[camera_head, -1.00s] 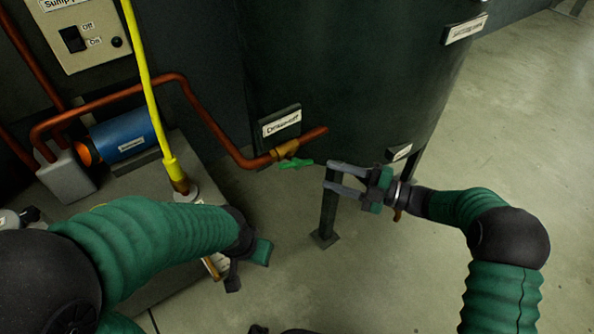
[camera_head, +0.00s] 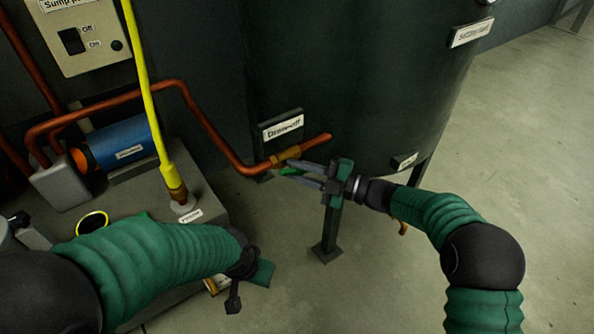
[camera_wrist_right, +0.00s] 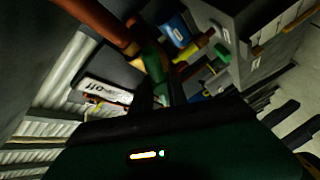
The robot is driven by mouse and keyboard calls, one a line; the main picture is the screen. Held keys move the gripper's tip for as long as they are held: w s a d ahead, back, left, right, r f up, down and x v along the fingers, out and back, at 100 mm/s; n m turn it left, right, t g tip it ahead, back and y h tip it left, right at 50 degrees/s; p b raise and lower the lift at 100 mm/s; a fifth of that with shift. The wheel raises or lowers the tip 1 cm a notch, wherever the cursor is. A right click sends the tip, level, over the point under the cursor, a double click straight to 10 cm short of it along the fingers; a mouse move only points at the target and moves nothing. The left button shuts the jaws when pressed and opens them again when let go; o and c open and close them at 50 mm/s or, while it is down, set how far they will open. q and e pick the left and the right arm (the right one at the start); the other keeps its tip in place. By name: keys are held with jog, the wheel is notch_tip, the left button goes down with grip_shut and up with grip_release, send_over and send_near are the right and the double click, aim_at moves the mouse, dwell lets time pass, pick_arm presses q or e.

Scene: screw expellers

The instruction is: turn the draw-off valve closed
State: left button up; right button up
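The draw-off valve has a brass body (camera_head: 287,155) on a copper pipe under the "Draw-off" label. Its green lever handle (camera_head: 290,171) lies just below the body and is partly hidden by my right gripper (camera_head: 291,170). The right gripper comes in from the right, with its two grey fingers apart and the handle between their tips. I cannot tell whether either finger touches it. The right wrist view shows the green handle (camera_wrist_right: 152,52) just beyond the dark fingers. My left gripper (camera_head: 248,288) hangs low at left-centre, away from the valve; its fingers are mostly hidden.
The dark tank (camera_head: 370,90) stands right behind the valve, with a support leg (camera_head: 330,230) below my right gripper. The copper pipe (camera_head: 210,125) runs left to a blue motor (camera_head: 125,145). A yellow hose (camera_head: 147,90) rises at left. Floor at right is clear.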

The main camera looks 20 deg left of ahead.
jog(key=shift+f, duration=0.2)
grip_shut()
